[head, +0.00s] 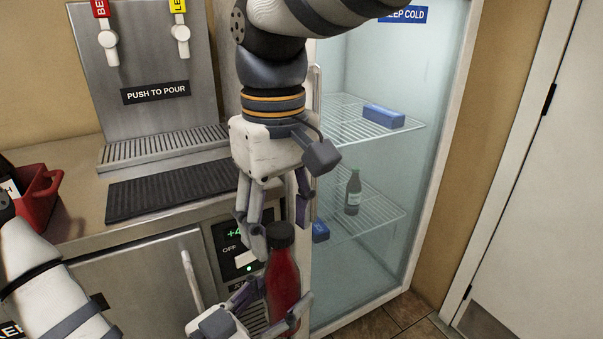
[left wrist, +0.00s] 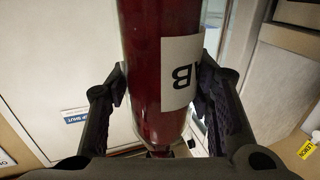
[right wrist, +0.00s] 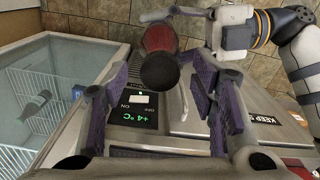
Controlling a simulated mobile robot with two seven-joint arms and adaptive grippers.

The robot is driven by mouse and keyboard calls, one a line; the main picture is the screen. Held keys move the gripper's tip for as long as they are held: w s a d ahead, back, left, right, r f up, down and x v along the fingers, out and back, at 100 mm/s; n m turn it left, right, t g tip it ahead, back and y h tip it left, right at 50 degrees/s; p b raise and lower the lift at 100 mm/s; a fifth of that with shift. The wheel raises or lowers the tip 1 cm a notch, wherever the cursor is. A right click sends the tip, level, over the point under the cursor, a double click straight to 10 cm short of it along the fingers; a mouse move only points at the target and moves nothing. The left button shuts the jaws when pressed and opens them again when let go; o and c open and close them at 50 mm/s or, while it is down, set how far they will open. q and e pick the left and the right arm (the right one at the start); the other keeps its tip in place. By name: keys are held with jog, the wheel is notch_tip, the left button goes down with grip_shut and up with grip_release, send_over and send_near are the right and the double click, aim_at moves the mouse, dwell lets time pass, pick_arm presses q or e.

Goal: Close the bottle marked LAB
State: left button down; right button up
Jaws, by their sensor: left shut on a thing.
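A red bottle (head: 284,282) with a black cap (head: 280,235) on its top stands roughly upright in my left gripper (head: 274,303). In the left wrist view the fingers press on both sides of the bottle (left wrist: 145,50), and its white label (left wrist: 181,75) shows the letters "AB"; the rest is turned away. My right gripper (head: 273,215) is open and empty just above the cap, pointing down. In the right wrist view the cap (right wrist: 159,71) lies between the spread fingers, apart from them. I cannot tell how tightly the cap sits.
A glass-fronted cooler (head: 370,245) stands to the right, with a dark bottle (head: 353,192) and blue blocks on wire shelves. A tap tower (head: 150,75) and black drip mat (head: 172,188) are at the left. A red container (head: 38,200) sits at the counter's left. A control panel (head: 235,245) is close behind the bottle.

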notch_tip(320, 180, up, 12)
dwell(0.5)
dwell(0.3)
